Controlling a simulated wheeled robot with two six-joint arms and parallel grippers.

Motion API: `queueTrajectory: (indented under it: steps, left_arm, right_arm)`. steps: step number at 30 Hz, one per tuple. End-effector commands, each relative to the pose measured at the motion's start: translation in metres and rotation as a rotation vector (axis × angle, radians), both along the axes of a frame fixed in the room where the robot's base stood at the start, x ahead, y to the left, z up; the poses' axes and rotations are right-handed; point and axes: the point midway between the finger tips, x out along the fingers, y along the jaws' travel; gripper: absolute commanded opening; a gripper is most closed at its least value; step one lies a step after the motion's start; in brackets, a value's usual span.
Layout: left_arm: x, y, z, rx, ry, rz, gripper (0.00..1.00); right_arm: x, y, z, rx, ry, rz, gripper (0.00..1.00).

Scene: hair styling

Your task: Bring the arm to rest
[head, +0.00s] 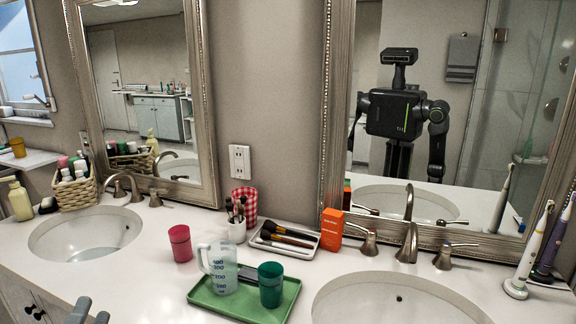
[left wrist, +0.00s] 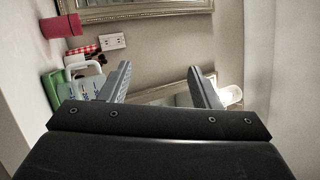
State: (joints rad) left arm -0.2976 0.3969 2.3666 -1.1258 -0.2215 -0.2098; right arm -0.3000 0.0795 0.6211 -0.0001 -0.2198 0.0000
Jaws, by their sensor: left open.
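My left gripper (head: 91,311) shows only as grey fingertips at the bottom left edge of the head view, in front of the counter. The fingers stand apart with nothing between them. In the left wrist view the same gripper (left wrist: 158,72) is open and empty, with the wall and a framed mirror (left wrist: 165,93) behind it. The rest of my left arm is hidden in the head view. My right gripper is not directly in view.
A green tray (head: 205,303) carries a clear measuring jug (head: 222,272) and a green cup (head: 270,288). A pink cup (head: 181,243) stands behind it. Sinks (head: 85,236) and (head: 395,300) flank them. Toothbrushes (head: 528,258) stand at right. The front-left counter looks clear.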

Motion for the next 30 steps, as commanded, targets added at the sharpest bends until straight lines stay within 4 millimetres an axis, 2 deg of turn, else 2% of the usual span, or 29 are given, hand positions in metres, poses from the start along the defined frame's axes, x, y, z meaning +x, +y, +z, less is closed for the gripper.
queueTrajectory:
  steps: [3, 6, 9, 11, 15, 18, 21, 26, 30]
  left_arm:
    - [-0.01, 0.037, -0.031, -0.32, 0.104, 0.128, 0.57]
    - [-0.023, 0.06, -0.07, -0.574, 0.213, 0.238, 0.57]
    - [-0.043, 0.073, -0.115, -0.817, 0.341, 0.352, 0.57]
    - [-0.058, 0.074, -0.143, -0.954, 0.426, 0.423, 0.57]
    - [-0.098, 0.061, -0.202, -1.228, 0.635, 0.573, 0.57]
    - [-0.127, 0.043, -0.233, -1.373, 0.774, 0.661, 0.57]
    - [-0.153, 0.024, -0.254, -1.484, 0.905, 0.735, 0.57]
    - [-0.194, -0.009, -0.276, -1.623, 1.109, 0.835, 0.57]
    - [-0.183, -0.005, -0.31, -1.62, 1.119, 0.85, 0.57]
  right_arm:
    - [0.0, 0.005, -0.001, 0.006, 0.0, -0.002, 0.36]
    - [0.0, 0.006, -0.001, 0.007, 0.0, -0.002, 0.36]
    - [-0.001, 0.006, -0.001, 0.007, 0.001, -0.002, 0.36]
    - [-0.001, 0.005, -0.001, 0.006, 0.001, -0.002, 0.36]
    - [-0.001, 0.003, 0.0, 0.004, 0.002, -0.002, 0.36]
    - [-0.001, 0.001, 0.0, 0.001, 0.002, -0.001, 0.36]
    - [-0.001, -0.001, 0.0, -0.001, 0.002, 0.0, 0.36]
    - [-0.001, -0.002, 0.0, -0.002, 0.003, 0.001, 0.36]
    - [-0.002, -0.002, 0.0, -0.003, 0.003, 0.0, 0.36]
